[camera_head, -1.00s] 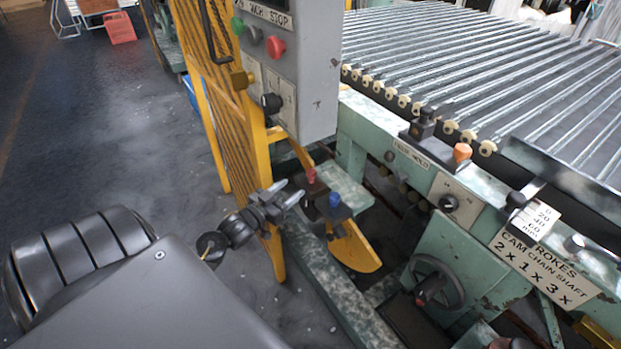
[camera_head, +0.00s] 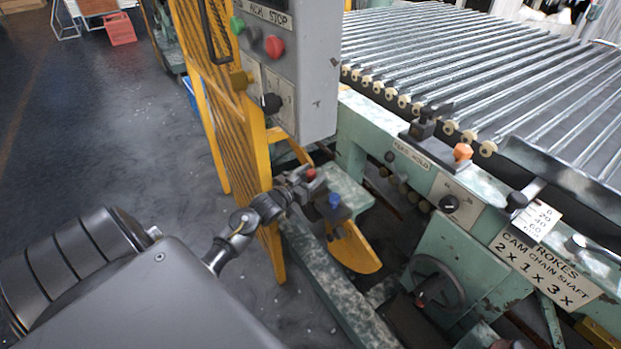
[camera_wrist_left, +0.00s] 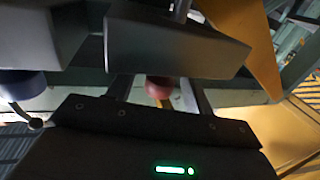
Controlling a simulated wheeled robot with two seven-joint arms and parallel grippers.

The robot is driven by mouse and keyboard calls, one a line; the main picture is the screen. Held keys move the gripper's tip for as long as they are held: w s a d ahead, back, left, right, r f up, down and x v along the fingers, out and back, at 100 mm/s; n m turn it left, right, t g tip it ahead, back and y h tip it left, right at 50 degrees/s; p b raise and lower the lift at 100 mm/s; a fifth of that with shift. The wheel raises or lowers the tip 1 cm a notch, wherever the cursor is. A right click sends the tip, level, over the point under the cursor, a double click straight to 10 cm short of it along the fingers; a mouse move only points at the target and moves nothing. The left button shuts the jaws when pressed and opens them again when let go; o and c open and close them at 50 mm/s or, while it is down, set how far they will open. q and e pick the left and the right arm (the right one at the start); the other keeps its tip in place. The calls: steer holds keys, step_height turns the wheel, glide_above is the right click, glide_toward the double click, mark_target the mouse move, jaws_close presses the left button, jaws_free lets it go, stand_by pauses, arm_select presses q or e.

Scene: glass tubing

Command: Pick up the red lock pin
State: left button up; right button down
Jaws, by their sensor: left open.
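The red lock pin (camera_head: 311,174) stands on the green machine ledge beside the yellow guard, with its red top showing. It also shows in the left wrist view (camera_wrist_left: 159,88), where it sits between my two fingers. My left gripper (camera_head: 306,182) is open, with its fingers around or very near the pin. Whether the fingers touch it cannot be told. The pin's lower part is hidden. My right gripper is not in view.
A blue-topped pin (camera_head: 335,200) stands close to the right of the red one, above a yellow curved plate (camera_head: 355,250). The yellow mesh guard (camera_head: 225,130) and grey control box (camera_head: 300,75) rise close by. A handwheel (camera_head: 438,285) is lower right.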

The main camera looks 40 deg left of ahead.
arm_select(q)
steer(key=c, duration=1.1)
